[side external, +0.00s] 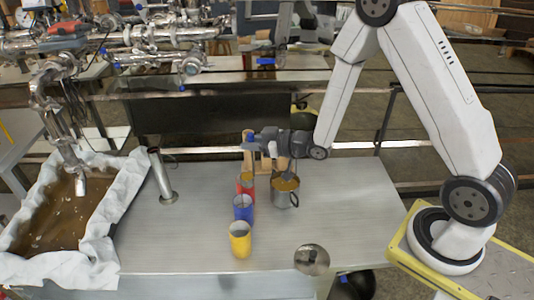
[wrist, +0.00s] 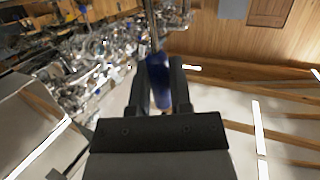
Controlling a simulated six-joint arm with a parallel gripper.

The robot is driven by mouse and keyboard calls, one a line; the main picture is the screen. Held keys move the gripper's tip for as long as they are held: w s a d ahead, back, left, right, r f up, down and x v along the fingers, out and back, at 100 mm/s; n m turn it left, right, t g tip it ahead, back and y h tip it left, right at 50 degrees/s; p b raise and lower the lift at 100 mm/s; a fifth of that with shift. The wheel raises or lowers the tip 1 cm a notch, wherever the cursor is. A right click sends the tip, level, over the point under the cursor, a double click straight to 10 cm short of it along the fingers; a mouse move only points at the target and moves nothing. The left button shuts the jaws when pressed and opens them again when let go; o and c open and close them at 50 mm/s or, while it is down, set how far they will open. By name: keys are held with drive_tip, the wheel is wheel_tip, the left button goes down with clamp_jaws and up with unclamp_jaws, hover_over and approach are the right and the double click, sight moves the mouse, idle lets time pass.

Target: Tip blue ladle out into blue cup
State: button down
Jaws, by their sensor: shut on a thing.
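The blue cup (side external: 243,208) stands upright on the metal table, between a red cup behind it and a yellow cup in front. My gripper (side external: 256,141) is above and behind the cups, pointing left. In the wrist view my gripper (wrist: 161,92) is shut on the blue handle (wrist: 161,88) of the ladle, with its thin metal shaft (wrist: 152,28) running away from the fingers. A small blue part of the ladle (side external: 250,137) shows at the fingertips in the side view. I cannot make out the ladle's bowl or its contents. The inside of the blue cup is not clear.
The red cup (side external: 246,184) and yellow cup (side external: 240,240) line up with the blue one. A metal pot (side external: 285,197) with brown contents stands to their right, near a wooden block. A brown-liquid basin (side external: 95,255) is at left.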

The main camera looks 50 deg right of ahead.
drive_tip(key=shift+s+a+f+n+g+h, duration=0.1)
drive_tip(key=shift+a+f+n+h, duration=0.15)
drive_tip(key=shift+a+n, duration=0.35)
drive_tip(key=shift+s+a+f+n+g+h, duration=0.1)
drive_tip(key=shift+a+f+n+h, duration=0.25)
drive_tip(key=shift+a, duration=0.45)
drive_tip(key=shift+a+f+n+g+h, duration=0.1)
drive_tip(key=shift+a+f+n+h, duration=0.1)
drive_tip(key=shift+a+n, duration=0.45)
drive_tip(key=shift+a, duration=0.15)
drive_tip(key=shift+s+a+f+n, duration=0.1)
drive_tip(key=shift+a+f+n, duration=0.35)
drive_tip(key=shift+a, duration=0.2)
drive_tip(key=shift+h, duration=0.4)
drive_tip(key=shift+s+a+f+n+h, duration=0.1)
drive_tip(key=shift+a+f+n+h, duration=0.4)
drive_tip(key=shift+a+f+n, duration=0.5)
drive_tip(key=shift+a+f, duration=0.1)
drive_tip(key=shift+a, duration=0.25)
drive_tip(key=shift+s+a+f+n+h, duration=0.1)
drive_tip(key=shift+a+f+n+h, duration=0.4)
drive_tip(key=shift+a+f, duration=0.25)
